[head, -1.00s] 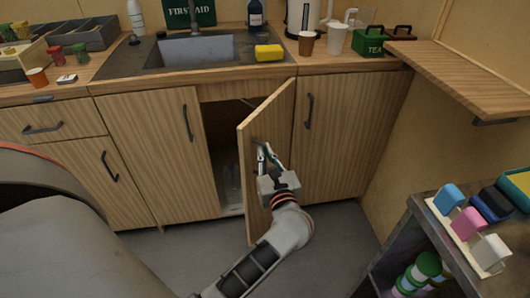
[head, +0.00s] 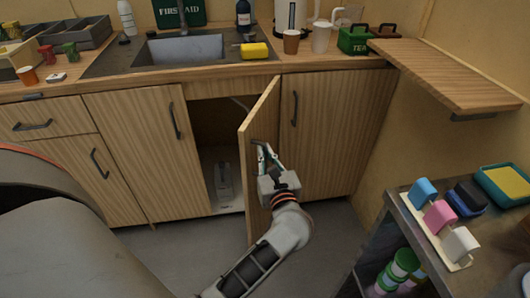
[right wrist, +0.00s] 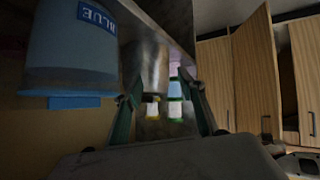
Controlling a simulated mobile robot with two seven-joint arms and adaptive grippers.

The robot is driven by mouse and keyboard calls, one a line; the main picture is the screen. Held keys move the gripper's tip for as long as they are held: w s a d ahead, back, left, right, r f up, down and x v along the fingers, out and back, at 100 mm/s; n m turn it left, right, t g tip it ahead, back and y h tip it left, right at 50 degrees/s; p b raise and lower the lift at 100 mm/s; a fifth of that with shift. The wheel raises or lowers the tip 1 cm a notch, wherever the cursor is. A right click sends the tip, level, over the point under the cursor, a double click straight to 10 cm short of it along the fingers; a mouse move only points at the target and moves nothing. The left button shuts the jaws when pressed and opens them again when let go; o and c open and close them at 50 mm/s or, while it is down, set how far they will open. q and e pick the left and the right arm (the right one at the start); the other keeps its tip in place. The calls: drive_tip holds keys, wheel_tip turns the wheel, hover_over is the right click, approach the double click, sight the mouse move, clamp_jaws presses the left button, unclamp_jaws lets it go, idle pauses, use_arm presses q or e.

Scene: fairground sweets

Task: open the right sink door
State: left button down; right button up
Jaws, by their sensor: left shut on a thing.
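The right sink door (head: 262,120) stands ajar in the head view, swung out towards me, hinged on its right side. My left gripper (head: 262,150) is at the outer face of this door, shut on its dark handle (head: 256,142), which is partly hidden by the fingers. The door also shows open in the right wrist view (right wrist: 254,75). My right gripper (right wrist: 163,98) shows only in the right wrist view, with its fingers apart and nothing between them, away from the door.
The left sink door (head: 135,150) is shut. The dark cupboard opening holds a pale object (head: 224,180). A dark cart (head: 425,225) stands at right. A blue container (right wrist: 70,50) is close to my right gripper.

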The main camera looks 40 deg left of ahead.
use_arm(q)
drive_tip(key=c, duration=2.2)
unclamp_jaws()
wheel_tip(320, 180, up, 10)
